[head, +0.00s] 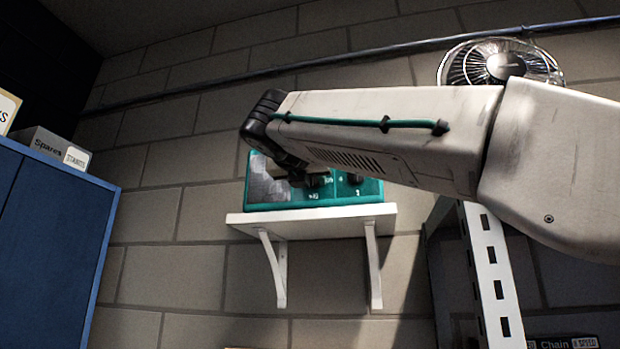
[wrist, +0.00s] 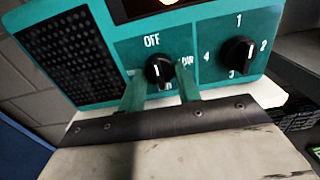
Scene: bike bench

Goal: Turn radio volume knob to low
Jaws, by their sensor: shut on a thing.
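A teal radio (head: 335,200) with a dark speaker grille stands on a white wall shelf. In the wrist view its front (wrist: 118,42) shows two black knobs. The left knob (wrist: 158,70) has an "OFF" label above it and other markings partly covered by my fingers; its white mark points up, slightly left, roughly toward "OFF". The right knob (wrist: 238,53) has the numbers 1 to 4 around it. My gripper (wrist: 160,82) has its two green fingers on either side of the left knob and is shut on it. In the head view my arm hides part of the radio.
The white shelf (head: 320,222) sits on two brackets below the radio. A metal fan (head: 500,62) and a slotted white upright (head: 490,270) are at right. The wall below the shelf is clear.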

